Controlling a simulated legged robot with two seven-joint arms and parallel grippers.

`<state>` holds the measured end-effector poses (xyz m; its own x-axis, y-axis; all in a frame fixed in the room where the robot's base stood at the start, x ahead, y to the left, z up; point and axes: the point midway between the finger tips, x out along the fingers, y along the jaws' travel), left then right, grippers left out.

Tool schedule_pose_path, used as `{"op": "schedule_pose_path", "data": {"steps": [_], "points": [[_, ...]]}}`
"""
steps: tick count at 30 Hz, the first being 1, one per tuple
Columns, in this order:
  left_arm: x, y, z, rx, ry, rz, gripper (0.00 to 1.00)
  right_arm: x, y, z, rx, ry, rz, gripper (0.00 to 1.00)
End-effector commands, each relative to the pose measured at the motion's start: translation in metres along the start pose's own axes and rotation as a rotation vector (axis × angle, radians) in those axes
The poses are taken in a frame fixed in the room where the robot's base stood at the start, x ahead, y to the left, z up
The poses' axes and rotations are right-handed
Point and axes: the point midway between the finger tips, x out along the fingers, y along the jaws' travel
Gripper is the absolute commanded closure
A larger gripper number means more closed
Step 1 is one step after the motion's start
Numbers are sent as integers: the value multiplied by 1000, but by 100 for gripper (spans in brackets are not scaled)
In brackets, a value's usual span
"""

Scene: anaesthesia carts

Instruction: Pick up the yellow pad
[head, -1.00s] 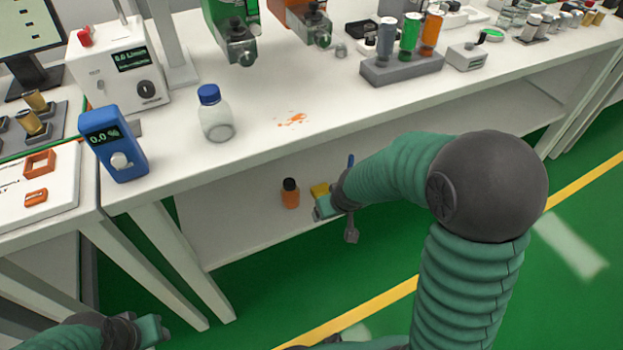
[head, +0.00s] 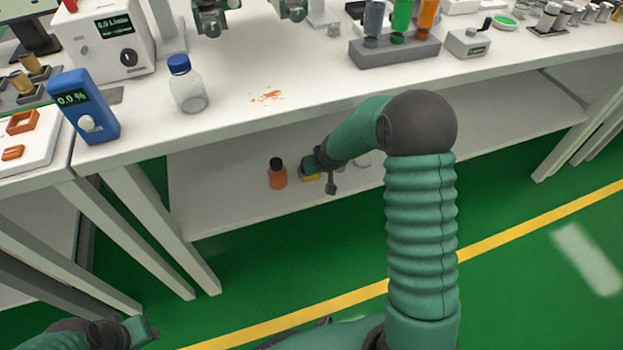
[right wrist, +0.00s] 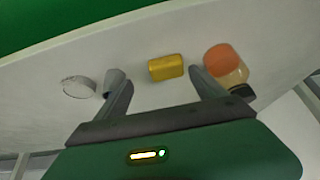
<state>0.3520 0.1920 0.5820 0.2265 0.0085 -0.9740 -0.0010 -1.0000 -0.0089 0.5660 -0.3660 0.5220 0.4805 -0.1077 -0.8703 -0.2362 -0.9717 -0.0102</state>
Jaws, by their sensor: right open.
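The yellow pad (right wrist: 166,67) lies on the white lower shelf. In the right wrist view it is ahead of my right gripper (right wrist: 160,82), between the lines of its two open fingers. In the head view only a small part of the yellow pad (head: 311,177) shows beside my right gripper (head: 309,170), which hides the rest. The right gripper is open and empty. My left gripper (head: 143,330) is at the lower left of the head view, away from the shelf; its jaws are not clear.
An orange bottle with a dark cap (head: 278,174) stands on the shelf just left of my right gripper. The tabletop (head: 330,85) overhangs the shelf (head: 215,200). A blue-capped bottle (head: 187,88) stands on it near an orange spill (head: 267,96).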

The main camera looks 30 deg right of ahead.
Motion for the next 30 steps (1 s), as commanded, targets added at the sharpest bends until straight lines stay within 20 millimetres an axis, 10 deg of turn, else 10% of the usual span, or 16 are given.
{"op": "schedule_pose_path", "data": {"steps": [8, 16, 30], "points": [[35, 0, 8, -1, 0, 0, 64, 47, -7, 0, -5, 2, 2, 20], [34, 0, 8, -1, 1, 0, 64, 50, -5, -2, -3, 3, 0, 20], [34, 0, 8, -1, 0, 0, 64, 50, -5, -2, -3, 2, 0, 80]]}}
